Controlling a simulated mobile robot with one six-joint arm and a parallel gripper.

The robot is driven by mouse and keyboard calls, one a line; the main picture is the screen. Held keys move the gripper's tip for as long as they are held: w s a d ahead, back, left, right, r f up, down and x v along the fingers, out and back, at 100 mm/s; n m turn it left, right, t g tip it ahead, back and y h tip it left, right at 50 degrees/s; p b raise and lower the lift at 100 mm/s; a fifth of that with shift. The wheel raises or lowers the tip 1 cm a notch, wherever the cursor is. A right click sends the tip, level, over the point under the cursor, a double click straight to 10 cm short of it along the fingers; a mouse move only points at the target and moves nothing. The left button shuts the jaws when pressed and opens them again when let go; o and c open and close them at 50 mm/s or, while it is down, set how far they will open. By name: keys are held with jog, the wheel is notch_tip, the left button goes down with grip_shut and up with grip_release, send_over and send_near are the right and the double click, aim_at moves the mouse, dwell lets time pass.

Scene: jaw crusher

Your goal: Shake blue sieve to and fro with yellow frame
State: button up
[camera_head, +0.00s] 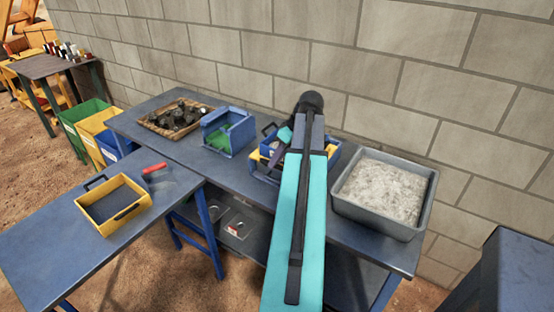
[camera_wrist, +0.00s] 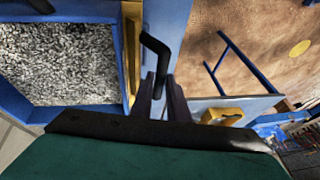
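The blue sieve (camera_head: 331,160) stands on the blue table by the wall, mostly hidden behind my arm. A strip of its yellow frame (camera_head: 265,152) shows inside the blue rim. In the wrist view, grey gravel fills the blue-rimmed box (camera_wrist: 122,55) at the left, with the yellow strip (camera_wrist: 133,45) along its right side. A bent black handle (camera_wrist: 156,55) rises beside that strip. My gripper (camera_wrist: 162,82) has its two fingers close together around the handle's lower part. In the head view, my arm hides the fingertips.
A grey tray of pale powder (camera_head: 385,190) stands right of my arm. A blue scoop-shaped bin (camera_head: 230,130) and a wicker tray of dark stones (camera_head: 175,118) are at the left. A second yellow-framed sieve (camera_head: 128,214) and a red-handled brush (camera_head: 155,170) lie on the front table.

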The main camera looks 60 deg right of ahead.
jog(key=o, duration=0.4)
jog(key=shift+c, duration=0.2)
jog(key=shift+r, duration=0.1)
jog(key=b+v, duration=0.2)
jog(key=v, duration=1.1)
jog(key=shift+s+r, duration=0.2)
jog(key=shift+r, duration=0.1)
jog(key=shift+w, duration=0.1)
